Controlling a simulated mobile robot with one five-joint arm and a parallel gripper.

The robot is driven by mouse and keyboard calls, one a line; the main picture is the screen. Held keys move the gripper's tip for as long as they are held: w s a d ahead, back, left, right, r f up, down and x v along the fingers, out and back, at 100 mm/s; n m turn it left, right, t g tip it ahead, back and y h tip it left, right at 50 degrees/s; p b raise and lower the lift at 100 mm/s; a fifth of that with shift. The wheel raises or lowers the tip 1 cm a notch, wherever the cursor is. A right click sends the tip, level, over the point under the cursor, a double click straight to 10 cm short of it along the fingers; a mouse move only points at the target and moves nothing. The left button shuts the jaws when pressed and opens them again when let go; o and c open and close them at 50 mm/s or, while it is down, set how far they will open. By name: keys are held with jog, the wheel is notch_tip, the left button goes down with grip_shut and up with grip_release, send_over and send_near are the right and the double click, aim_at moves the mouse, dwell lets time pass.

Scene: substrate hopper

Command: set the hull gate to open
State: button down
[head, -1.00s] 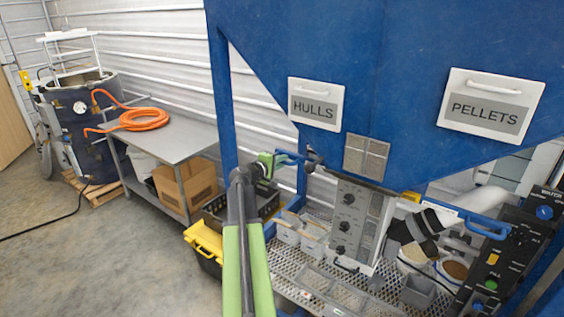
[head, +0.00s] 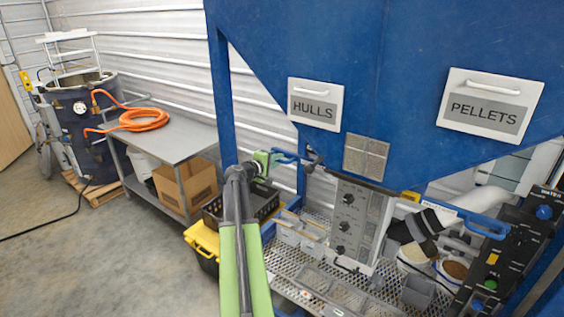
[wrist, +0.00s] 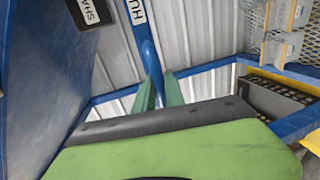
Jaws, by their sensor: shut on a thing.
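The hull gate handle (head: 289,155) is a blue bar reaching left from under the hopper, below the HULLS plate (head: 316,104). My gripper (head: 275,158) is at its outer end. In the wrist view the blue bar (wrist: 150,55), with a white label starting "HU", runs down between the two green fingers of my gripper (wrist: 158,88). The fingers are shut on it. The bar's far end is out of the wrist view, and the gate plate itself is hidden.
Another blue handle (head: 482,224) lies at the right, below the PELLETS plate (head: 485,106). A control box (head: 355,218) hangs beneath the hopper. A grey bench (head: 170,140) with an orange hose (head: 145,119) stands at left. The floor at left is open.

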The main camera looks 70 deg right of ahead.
jog(key=w, duration=0.2)
jog(key=w+d, duration=0.1)
jog(key=w, duration=0.2)
jog(key=shift+w+d, duration=0.1)
jog(key=shift+d, duration=0.1)
jog(key=shift+r, duration=0.1)
jog(key=c, duration=1.4)
grip_release()
jog(key=shift+w, duration=0.15)
jog(key=shift+a, duration=0.1)
jog(key=p+v, duration=0.3)
jog(key=v, duration=1.4)
jog(key=shift+a, duration=0.2)
